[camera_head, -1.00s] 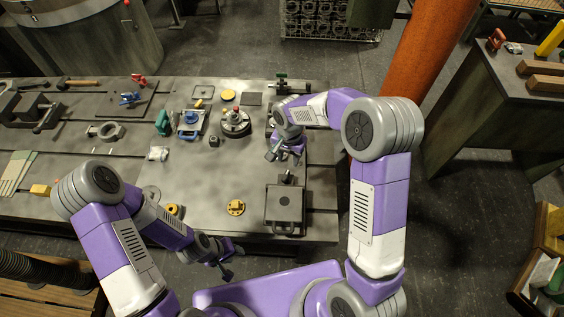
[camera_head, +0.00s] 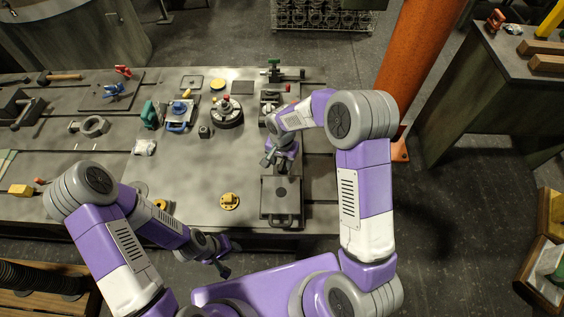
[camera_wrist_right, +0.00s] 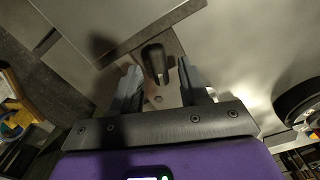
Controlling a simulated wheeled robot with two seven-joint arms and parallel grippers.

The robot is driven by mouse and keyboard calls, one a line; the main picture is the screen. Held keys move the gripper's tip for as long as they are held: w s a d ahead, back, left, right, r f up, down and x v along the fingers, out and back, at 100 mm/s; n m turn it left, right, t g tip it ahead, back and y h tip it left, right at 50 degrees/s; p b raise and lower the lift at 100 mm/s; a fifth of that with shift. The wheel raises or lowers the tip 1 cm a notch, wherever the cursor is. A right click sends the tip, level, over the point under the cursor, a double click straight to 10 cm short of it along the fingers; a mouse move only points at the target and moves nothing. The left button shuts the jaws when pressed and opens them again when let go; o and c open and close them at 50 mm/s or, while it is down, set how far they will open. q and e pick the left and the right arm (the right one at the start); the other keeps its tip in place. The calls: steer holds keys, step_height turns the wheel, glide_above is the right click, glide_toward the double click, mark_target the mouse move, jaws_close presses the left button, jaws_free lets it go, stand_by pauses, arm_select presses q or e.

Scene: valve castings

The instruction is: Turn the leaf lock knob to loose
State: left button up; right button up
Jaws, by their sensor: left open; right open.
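A dark elongated knob (camera_wrist_right: 154,62) on a grey metal strip lies between the fingertips in the right wrist view; I take it for the leaf lock knob. My right gripper (camera_wrist_right: 160,70) is open, with a finger on either side of it; I cannot tell whether either touches. In the head view my right gripper (camera_head: 279,157) is just beyond a grey square plate fixture (camera_head: 268,206) at the table's right front and hides the knob. My left gripper (camera_head: 224,257) is open and empty off the table's front edge.
A round dark fixture with a red top (camera_head: 227,112) stands left of my right gripper. A green-handled clamp fixture (camera_head: 288,73) is at the back.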

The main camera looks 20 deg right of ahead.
steer(key=shift+f, duration=0.25)
jaws_close()
